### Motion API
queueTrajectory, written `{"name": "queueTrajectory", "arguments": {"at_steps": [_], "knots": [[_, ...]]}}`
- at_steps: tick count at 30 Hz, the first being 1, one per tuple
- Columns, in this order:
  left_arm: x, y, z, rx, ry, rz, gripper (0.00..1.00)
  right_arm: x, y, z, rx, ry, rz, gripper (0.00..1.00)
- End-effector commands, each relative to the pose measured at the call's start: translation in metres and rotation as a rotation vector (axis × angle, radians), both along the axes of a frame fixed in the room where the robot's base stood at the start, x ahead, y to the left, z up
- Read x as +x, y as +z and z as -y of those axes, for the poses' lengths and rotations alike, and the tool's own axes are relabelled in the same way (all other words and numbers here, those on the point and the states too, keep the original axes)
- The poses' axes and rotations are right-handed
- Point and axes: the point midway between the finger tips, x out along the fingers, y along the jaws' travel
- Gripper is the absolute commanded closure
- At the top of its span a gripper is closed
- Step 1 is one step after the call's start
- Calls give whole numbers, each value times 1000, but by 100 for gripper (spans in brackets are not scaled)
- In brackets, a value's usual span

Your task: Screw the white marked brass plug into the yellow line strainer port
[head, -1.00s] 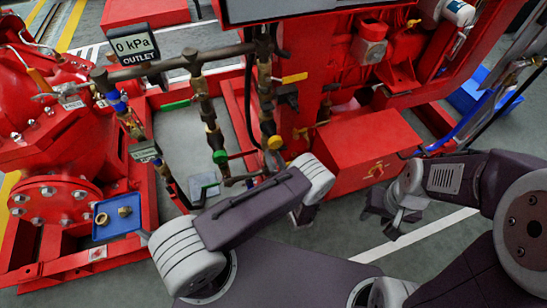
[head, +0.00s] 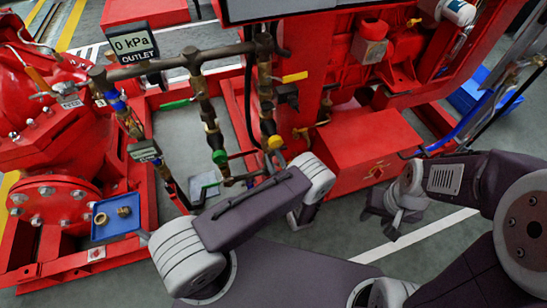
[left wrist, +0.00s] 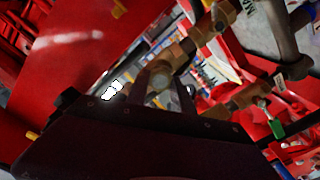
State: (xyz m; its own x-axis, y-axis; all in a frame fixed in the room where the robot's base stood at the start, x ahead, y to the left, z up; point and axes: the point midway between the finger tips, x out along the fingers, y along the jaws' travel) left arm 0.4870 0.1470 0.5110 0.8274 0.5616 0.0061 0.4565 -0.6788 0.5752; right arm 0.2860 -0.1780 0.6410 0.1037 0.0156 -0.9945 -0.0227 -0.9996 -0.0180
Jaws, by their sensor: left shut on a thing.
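My left gripper (left wrist: 164,88) shows in the left wrist view, its dark fingers shut on a brass plug (left wrist: 161,80) with a round end. No white mark can be made out on it. In the head view my left forearm hides this gripper and plug. Brass pipe fittings (left wrist: 217,24) lie just beyond the fingers; I cannot tell whether the plug touches them. In the head view a yellow-marked fitting (head: 275,142) sits low on the right vertical brass line, beyond my left forearm. My right gripper (head: 395,215) hangs over the floor, away from the pipework; its jaw state is unclear.
A green-marked fitting (head: 219,157) is on the neighbouring line. A blue tray (head: 104,236) at left holds small brass parts. A red box (head: 362,152) and red frame rails crowd the pipework. Gauges (head: 133,43) stand above. Grey floor is open at lower right.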

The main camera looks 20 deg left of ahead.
Motion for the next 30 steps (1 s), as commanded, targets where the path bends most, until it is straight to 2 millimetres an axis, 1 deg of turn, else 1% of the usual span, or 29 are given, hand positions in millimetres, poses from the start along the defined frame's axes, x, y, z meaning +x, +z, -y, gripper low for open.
{"name": "queueTrajectory", "arguments": {"at_steps": [2, 7, 8, 9, 10, 18, 21, 23, 30], "knots": [[3, 3, 4, 50, -11, -23, 100, 0, -2, 0, 0, 0, 0, 60], [3, 4, 4, 58, -10, -29, 100, 0, -1, 0, 0, 0, 0, 60], [3, 3, 4, 58, -10, -29, 66, 0, -1, 0, 0, 0, 0, 60], [2, 3, 4, 56, -10, -29, 55, 0, -1, 0, 0, 0, 0, 60], [2, 3, 3, 57, -9, -30, 46, 0, -1, 0, 0, 0, 0, 60], [1, 1, 2, 56, -6, -36, 46, 0, -1, 0, 0, 0, 0, 60], [-3, 1, 4, 57, -6, -37, 46, 0, 1, 0, 0, 0, 0, 60], [-9, 2, 9, 57, -9, -38, 46, 0, 4, 0, 0, 0, 0, 60], [-50, 2, 39, 57, -13, -36, 46, 0, 15, 0, 0, 0, 0, 60]]}}
